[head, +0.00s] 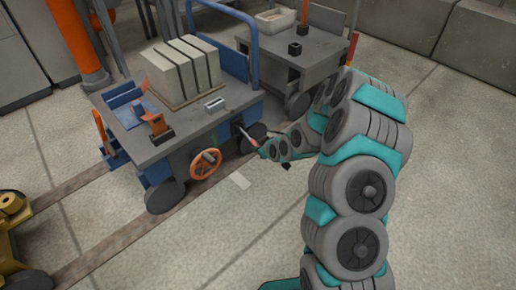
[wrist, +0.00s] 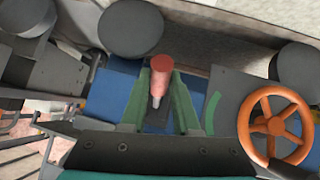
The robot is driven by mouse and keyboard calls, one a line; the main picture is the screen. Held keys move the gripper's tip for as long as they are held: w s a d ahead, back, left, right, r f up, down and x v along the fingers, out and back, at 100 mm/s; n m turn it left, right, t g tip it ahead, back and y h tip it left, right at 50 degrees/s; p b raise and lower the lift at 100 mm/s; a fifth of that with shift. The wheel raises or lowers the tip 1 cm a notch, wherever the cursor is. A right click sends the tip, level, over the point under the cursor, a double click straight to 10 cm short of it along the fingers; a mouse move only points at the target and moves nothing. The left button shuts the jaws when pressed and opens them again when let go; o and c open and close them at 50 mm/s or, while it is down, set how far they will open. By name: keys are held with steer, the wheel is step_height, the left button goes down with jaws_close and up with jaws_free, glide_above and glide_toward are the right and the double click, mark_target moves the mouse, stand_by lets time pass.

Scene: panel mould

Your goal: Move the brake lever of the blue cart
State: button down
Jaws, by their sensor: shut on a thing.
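The blue cart (head: 190,135) has a dark grey top and stands on floor rails. Its brake lever (head: 247,136) sticks out from the cart's near right side. In the wrist view the lever (wrist: 160,68) has a red, round-ended grip and a pale metal rod. My gripper (head: 268,150) reaches it from the right. In the wrist view its green fingers (wrist: 159,90) stand on either side of the lever and are shut on it. The lever's base is in a dark slot. A green arc mark (wrist: 211,112) lies to the right of the slot.
An orange handwheel (head: 206,164) is on the same cart side, left of the lever; the wrist view shows it on the right (wrist: 275,125). Pale slabs (head: 183,70) stand on the cart. A grey cart (head: 315,55) is behind. The floor at right is clear.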

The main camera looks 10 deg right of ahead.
steer(key=shift+f+t+y+b, duration=0.3)
steer(key=shift+f+t+b, duration=0.25)
steer(key=shift+f, duration=0.4)
steer(key=shift+w+a+f+t+y+b, duration=0.2)
steer(key=shift+w+f+t+y+b, duration=0.1)
steer(key=shift+t+b, duration=0.25)
steer(key=c, duration=0.7)
jaws_free()
steer(key=shift+o, duration=0.2)
steer(key=shift+r, duration=0.1)
steer(key=v, duration=0.7)
steer(key=shift+s+d, duration=0.15)
steer(key=shift+s, duration=0.15)
steer(key=shift+r, duration=0.15)
